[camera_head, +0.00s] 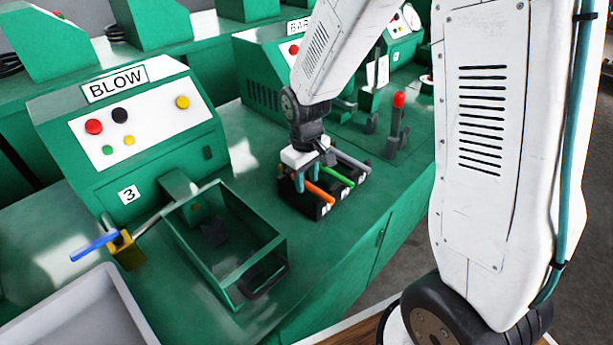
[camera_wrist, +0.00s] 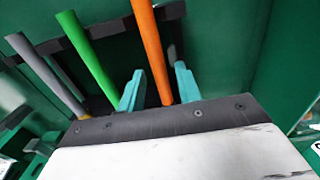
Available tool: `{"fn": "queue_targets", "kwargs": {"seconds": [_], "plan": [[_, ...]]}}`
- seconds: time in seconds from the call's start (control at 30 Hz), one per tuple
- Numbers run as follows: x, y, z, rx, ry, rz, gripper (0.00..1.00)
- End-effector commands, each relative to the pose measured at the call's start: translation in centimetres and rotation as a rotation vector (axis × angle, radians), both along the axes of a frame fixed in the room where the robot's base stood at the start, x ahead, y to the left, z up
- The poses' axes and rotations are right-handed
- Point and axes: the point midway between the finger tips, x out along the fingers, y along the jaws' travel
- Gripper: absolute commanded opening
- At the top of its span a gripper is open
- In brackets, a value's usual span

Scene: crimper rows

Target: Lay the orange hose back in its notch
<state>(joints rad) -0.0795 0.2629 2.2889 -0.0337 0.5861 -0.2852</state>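The orange hose (camera_head: 320,194) lies across the black notched rack (camera_head: 310,211), nearest the front-left of the hoses there. I cannot tell whether it sits fully down in its notch. My gripper (camera_head: 307,182) is low over the rack, pointing down at the orange hose. In the wrist view the orange hose (camera_wrist: 152,50) runs between the two teal fingers of my gripper (camera_wrist: 160,72). A gap shows on each side of it, so the fingers look open around it. The gripper body hides the hose's lower end in that view.
A green hose (camera_head: 338,177) and a grey hose (camera_head: 353,162) lie beside it on the rack. A green open bin (camera_head: 222,240) stands left of the rack, before the BLOW machine (camera_head: 135,115). A red-topped lever (camera_head: 398,115) stands behind to the right.

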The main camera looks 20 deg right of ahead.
Motion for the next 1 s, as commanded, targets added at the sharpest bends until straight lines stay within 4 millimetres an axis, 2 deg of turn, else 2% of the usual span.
{"fn": "queue_targets", "kwargs": {"seconds": [0.37, 0.73, 0.83, 1.0], "plan": [[0.0, 0.0, 0.5, 0.0, -0.001, 0.0, 0.41], [0.0, 0.1, 6.4, 0.0, -0.003, 0.0, 0.41], [0.0, 0.2, 7.3, 0.0, -0.001, 0.0, 0.41], [0.0, 0.2, 7.8, 0.0, 0.0, 0.0, 0.41]]}}
